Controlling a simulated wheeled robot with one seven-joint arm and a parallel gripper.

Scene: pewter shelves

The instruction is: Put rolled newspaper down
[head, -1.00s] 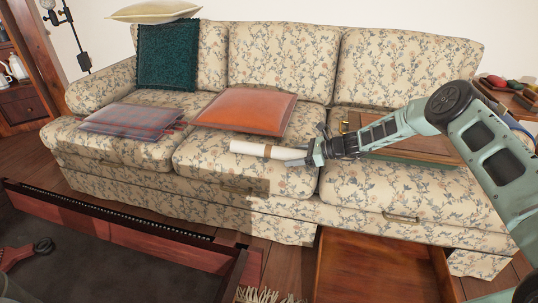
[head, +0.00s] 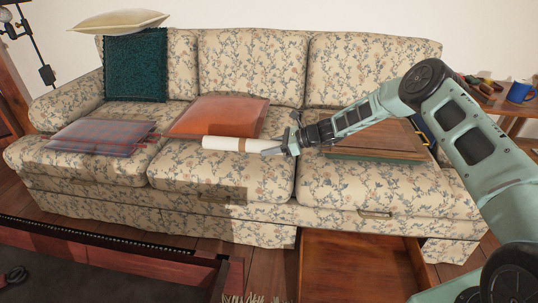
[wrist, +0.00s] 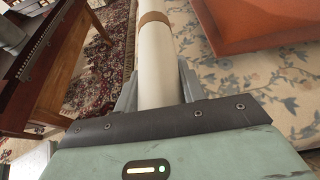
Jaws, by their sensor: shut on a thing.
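The rolled newspaper (head: 222,144) is a white tube with a brown band. My gripper (head: 289,147) is shut on its right end, and the roll points left, in front of the orange cushion on the sofa. In the wrist view the newspaper (wrist: 155,55) runs away between the two fingers of my gripper (wrist: 158,88). The roll appears to be above the front of the sofa's middle seat, with a shadow on the sofa front below. I cannot tell whether it touches the seat.
The floral sofa (head: 375,190) holds an orange cushion (head: 218,117), a plaid cushion (head: 98,138), a teal cushion (head: 135,68) and a wooden case (head: 370,140). An open drawer (head: 350,265) juts out below right. A dark table (head: 100,265) stands in front at left. The front of the middle seat is bare.

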